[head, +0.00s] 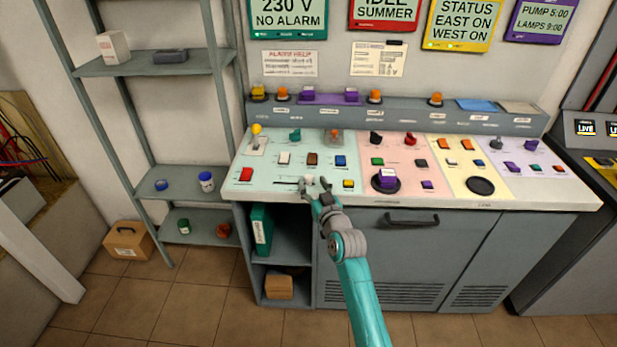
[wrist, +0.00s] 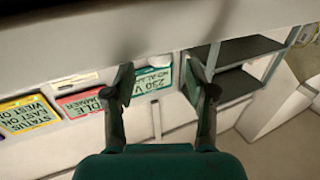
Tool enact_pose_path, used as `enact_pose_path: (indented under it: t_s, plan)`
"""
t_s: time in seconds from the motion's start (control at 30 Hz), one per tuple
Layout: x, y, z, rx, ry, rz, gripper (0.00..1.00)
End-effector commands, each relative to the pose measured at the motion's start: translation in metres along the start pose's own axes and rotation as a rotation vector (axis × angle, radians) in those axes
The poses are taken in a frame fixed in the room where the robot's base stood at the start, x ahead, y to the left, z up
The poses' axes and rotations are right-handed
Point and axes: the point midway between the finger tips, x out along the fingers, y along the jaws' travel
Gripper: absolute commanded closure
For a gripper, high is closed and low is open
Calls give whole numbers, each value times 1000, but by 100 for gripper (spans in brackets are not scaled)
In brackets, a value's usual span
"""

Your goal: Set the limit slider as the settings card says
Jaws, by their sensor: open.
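The limit slider appears to be the dark slot (head: 286,183) with a pale knob (head: 308,180) at its right end, on the light green panel section. My gripper (head: 315,187) is open at the front edge of the panel, right by the knob. Its fingers partly cover that spot, and I cannot tell whether they touch the knob. In the wrist view my gripper (wrist: 158,80) shows two spread fingers with a pale narrow shape between and beyond them. A paper card (head: 378,59) hangs on the wall; its text is too small to read. I cannot tell whether it is the settings card.
An alarm help card (head: 289,63) hangs left of the other card. Close around the slider are a red button (head: 245,174), a yellow button (head: 348,184) and a purple knob on a black disc (head: 386,179). A shelf rack (head: 155,63) stands left of the console.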

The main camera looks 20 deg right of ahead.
Motion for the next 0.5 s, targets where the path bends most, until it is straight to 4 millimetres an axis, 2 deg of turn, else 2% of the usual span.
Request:
enact_pose_path:
  t_s: [0.2,0.5]
  plan:
    - [30,0,0,-1,0,0,44]
    - [43,0,0,0,0,0,44]
